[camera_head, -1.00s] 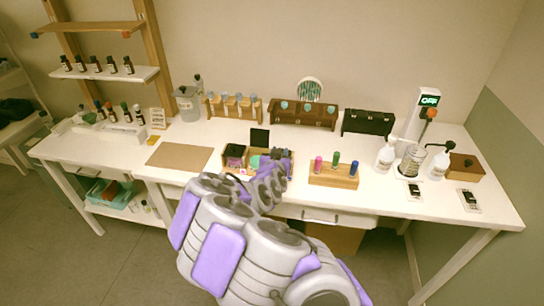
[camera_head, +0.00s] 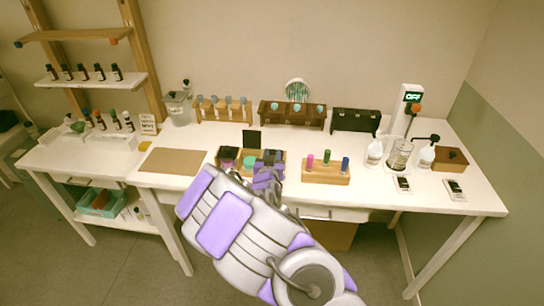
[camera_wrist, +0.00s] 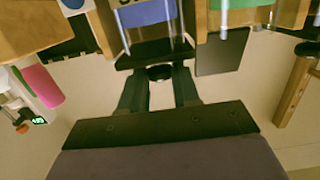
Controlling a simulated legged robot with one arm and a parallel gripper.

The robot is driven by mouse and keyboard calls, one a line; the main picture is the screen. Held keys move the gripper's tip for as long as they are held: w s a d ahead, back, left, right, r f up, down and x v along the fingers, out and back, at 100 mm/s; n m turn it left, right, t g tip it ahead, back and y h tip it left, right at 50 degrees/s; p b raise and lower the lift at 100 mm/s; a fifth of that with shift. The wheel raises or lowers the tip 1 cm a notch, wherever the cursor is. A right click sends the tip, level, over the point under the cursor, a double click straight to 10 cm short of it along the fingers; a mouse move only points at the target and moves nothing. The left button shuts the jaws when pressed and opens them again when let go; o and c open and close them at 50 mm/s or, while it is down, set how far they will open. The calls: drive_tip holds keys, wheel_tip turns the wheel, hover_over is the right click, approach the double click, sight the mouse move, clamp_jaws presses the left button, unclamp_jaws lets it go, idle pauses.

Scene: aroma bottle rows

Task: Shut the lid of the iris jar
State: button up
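A black lid (camera_head: 252,140) stands upright behind the green jar. No readable name marks the iris jar. In the wrist view a blue jar (camera_wrist: 147,12) is at the top, with the green jar (camera_wrist: 236,14) right of it and a black panel (camera_wrist: 222,52) below that. My gripper (camera_wrist: 161,74) has its fingers apart, close to a dark plate (camera_wrist: 150,55) below the blue jar; contact is unclear. It also shows at the box's front right (camera_head: 268,172).
A wooden stand (camera_head: 325,172) with pink, green and blue tubes stands close right of the box. A brown mat (camera_head: 173,161) lies to the left. Racks (camera_head: 292,114) line the back.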

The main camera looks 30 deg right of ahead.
drive_tip(key=o, duration=0.5)
drive_tip(key=shift+a+f, duration=0.1)
drive_tip(key=shift+f, duration=0.05)
drive_tip(key=shift+c, duration=0.2)
drive_tip(key=shift+s+a, duration=0.4)
drive_tip(key=shift+s, duration=0.05)
drive_tip(key=p+v, duration=1.6)
drive_tip(key=p, duration=0.3)
